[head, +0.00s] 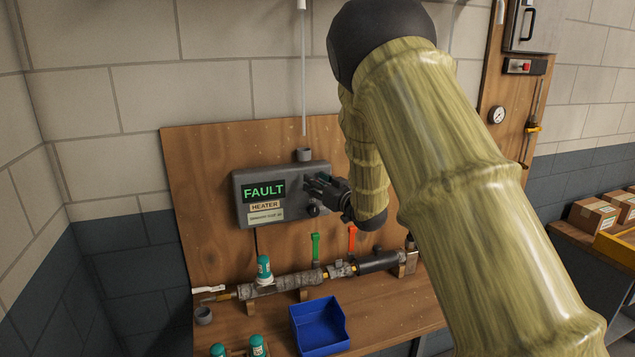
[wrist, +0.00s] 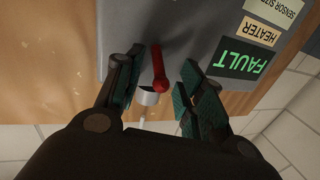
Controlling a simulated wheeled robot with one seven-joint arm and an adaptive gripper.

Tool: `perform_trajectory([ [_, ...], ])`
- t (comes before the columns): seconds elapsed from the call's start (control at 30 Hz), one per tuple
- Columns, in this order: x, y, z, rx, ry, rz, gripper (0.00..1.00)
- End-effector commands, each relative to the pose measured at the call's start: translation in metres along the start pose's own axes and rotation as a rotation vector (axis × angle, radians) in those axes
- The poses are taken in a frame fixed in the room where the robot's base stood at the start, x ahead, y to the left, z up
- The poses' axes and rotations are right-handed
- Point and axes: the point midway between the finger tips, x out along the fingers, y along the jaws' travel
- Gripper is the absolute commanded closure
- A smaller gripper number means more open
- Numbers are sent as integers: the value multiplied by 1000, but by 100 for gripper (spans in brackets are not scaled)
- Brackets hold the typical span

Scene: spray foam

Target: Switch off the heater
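The heater box (head: 243,212) is a grey case on the wooden backboard, with a green FAULT display (head: 263,191) and a HEATER label (head: 265,206). In the wrist view the box is upside down, its FAULT display (wrist: 240,58) at right. A red lever (wrist: 159,70) on the box shows between my fingers in the wrist view. My gripper (head: 318,187) is at the right part of the box front. In the wrist view my gripper (wrist: 164,66) is open, with teal finger pads on either side of the lever and gaps visible. The head view hides the lever behind my gripper.
Below the box runs a pipe (head: 292,285) with a green handle (head: 315,246) and a red-orange handle (head: 351,239). My arm covers the middle right.

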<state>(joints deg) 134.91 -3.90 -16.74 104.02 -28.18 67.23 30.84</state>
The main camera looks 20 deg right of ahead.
Motion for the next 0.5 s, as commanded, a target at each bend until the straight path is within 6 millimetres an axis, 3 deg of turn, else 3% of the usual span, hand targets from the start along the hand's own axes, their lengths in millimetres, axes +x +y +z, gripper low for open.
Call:
perform_trajectory([
  [0.23,0,0,0,0,0,0,63],
  [0.43,0,0,0,-1,0,-1,100],
  [0.5,1,-1,0,0,0,-1,100],
])
